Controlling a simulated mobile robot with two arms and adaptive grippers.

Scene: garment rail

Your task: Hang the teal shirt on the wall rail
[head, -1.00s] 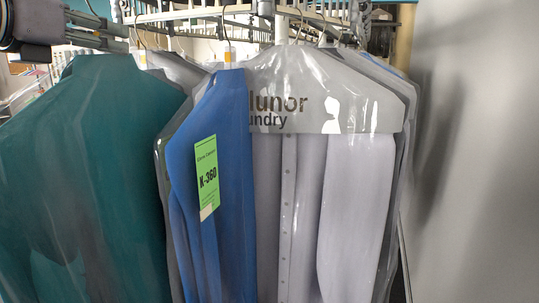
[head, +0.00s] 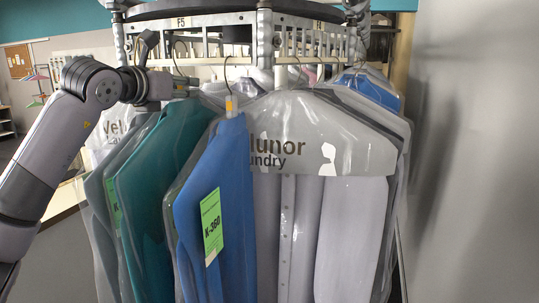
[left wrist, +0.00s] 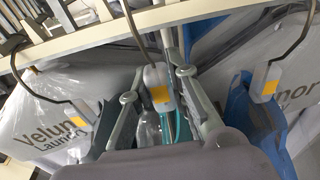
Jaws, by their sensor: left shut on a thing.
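The teal shirt (head: 160,190) in clear film hangs among other garments under a slotted rail (head: 215,45), just left of a blue garment. My left gripper (head: 188,84) is at the top of the teal shirt. In the left wrist view my left gripper (left wrist: 157,105) is shut on the neck of its hanger (left wrist: 157,78), which has an orange mark. The hook rises to the rail bar (left wrist: 170,14); whether it rests on the bar is unclear. Teal shows only as a thin strip between the fingers. My right gripper is out of view.
A blue garment (head: 225,170) with a green K-360 tag and a grey bagged shirt (head: 325,150) hang close on the right. Grey garments crowd the left. A bagged garment (left wrist: 50,110) flanks the gripper in the wrist view. A plain wall (head: 470,150) stands at the right.

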